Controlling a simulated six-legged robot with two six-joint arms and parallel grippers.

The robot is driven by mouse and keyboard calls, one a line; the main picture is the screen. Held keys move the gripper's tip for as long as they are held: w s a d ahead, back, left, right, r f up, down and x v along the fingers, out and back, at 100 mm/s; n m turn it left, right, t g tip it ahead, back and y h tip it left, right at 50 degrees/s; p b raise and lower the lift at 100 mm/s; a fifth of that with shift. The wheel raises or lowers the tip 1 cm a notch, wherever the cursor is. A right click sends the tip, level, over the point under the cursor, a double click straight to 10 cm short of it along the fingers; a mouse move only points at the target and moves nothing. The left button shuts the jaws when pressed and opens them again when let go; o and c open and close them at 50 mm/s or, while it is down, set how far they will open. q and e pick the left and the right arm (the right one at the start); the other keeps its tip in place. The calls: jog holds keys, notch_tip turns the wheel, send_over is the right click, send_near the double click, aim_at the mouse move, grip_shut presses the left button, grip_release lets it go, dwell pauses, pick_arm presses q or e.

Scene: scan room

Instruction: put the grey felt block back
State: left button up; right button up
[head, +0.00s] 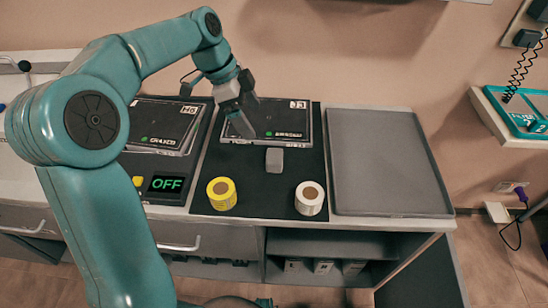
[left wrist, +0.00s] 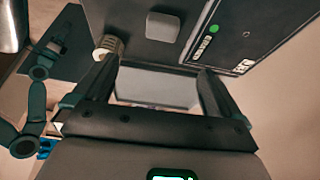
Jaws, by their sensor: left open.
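The grey felt block (head: 274,160) is small and lies on the black mat (head: 252,180), just in front of a dark flat device (head: 283,122) with a label and a green dot. It also shows in the left wrist view (left wrist: 163,26), beyond the fingertips. My left gripper (head: 247,108) is open and appears above the dark device, behind and left of the block, apart from it. In the left wrist view the two fingers of my left gripper (left wrist: 157,68) are spread, with a pale grey surface behind them and no object held. My right gripper does not show.
A yellow roll (head: 221,193) and a white roll (head: 309,198) stand at the mat's front. An empty grey tray (head: 388,165) lies to the right. Another dark device (head: 165,126) and a panel reading OFF (head: 166,184) are at left. Shelves (head: 318,244) are below.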

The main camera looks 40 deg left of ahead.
pick_arm(q)
jog(key=b, duration=0.2)
send_over(274, 156)
jog(key=s+a, duration=0.1)
jog(key=s, duration=0.1)
notch_tip(274, 156, down, 9)
jog(key=shift+w+a, duration=0.15)
jog(key=x, duration=0.6)
jog(key=shift+w+a+f+b, duration=0.25)
jog(key=shift+w+f+b, duration=0.05)
jog(key=c, duration=1.1)
